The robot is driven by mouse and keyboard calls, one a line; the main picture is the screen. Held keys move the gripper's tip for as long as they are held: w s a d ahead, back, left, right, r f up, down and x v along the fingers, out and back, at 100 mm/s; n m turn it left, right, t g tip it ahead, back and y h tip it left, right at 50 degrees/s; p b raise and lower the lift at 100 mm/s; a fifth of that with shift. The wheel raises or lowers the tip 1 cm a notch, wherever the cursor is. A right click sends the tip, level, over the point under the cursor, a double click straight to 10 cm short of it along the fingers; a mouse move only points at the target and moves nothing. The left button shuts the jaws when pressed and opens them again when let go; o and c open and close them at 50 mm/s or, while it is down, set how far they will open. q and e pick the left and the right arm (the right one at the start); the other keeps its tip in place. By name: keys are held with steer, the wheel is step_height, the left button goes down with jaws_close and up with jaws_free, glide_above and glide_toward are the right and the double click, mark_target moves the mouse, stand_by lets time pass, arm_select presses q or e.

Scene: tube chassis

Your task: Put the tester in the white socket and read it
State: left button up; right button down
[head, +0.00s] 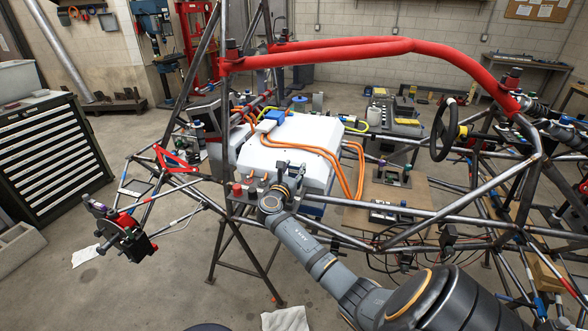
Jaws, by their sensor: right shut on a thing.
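My right gripper (290,168) is at the front edge of the white box in the middle of the tube chassis, on the arm that comes in from the lower right. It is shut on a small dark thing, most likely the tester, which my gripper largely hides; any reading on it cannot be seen. Just left of the gripper is a dark connector panel (241,197) with a red knob (237,188) and small pale and orange fittings. I cannot tell which fitting is the white socket. My left gripper is not in view.
The white box (285,140) has orange cables (320,153) across its top. Red padded roll bars (350,48) arch above it, and steel tubes surround the work area. A steering wheel (444,130) is at right. A drawer cabinet (50,148) stands left.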

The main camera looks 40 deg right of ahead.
steer(key=shift+r, duration=0.1)
steer(key=shift+p, duration=0.3)
stand_by(0.5)
steer(key=shift+p, duration=0.3)
steer(key=shift+f+b, duration=0.45)
steer(key=shift+f, duration=0.15)
steer(key=c, duration=1)
jaws_free()
